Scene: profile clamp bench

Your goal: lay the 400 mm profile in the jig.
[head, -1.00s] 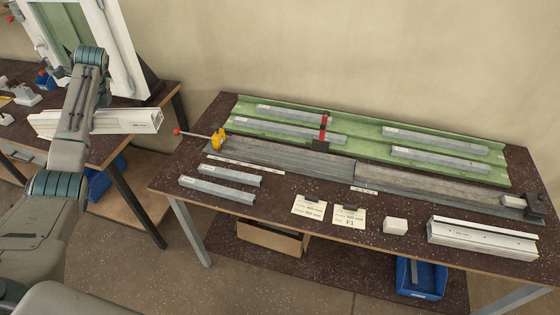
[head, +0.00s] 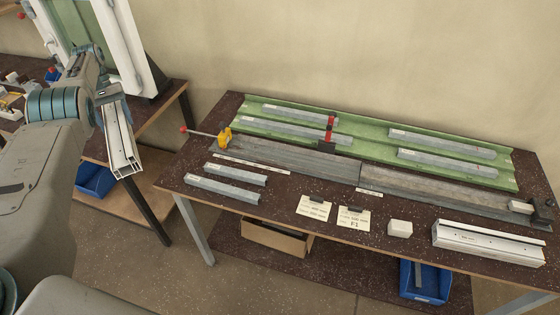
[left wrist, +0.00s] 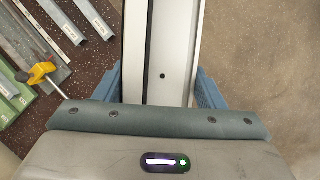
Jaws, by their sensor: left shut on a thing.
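My left gripper (head: 108,96) is shut on a white profile (head: 121,147) with a hollow, slotted end. It holds the profile in the air in front of the left bench, the end pointing toward me and down. In the left wrist view the white profile (left wrist: 172,45) runs between the two blue fingers of my left gripper (left wrist: 162,88). The jig (head: 290,160), a long grey bed, lies along the right bench with a yellow clamp (head: 225,138), a red clamp (head: 330,128) and a dark end stop (head: 541,211). The bed looks empty. My right gripper is not in view.
A second white profile (head: 488,241) lies at the right bench's front right. Grey bars lie in a green tray (head: 365,137) behind the jig and at the front left (head: 222,190). Labels (head: 354,218) and a white block (head: 400,228) stand along the front. A floor gap separates the benches.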

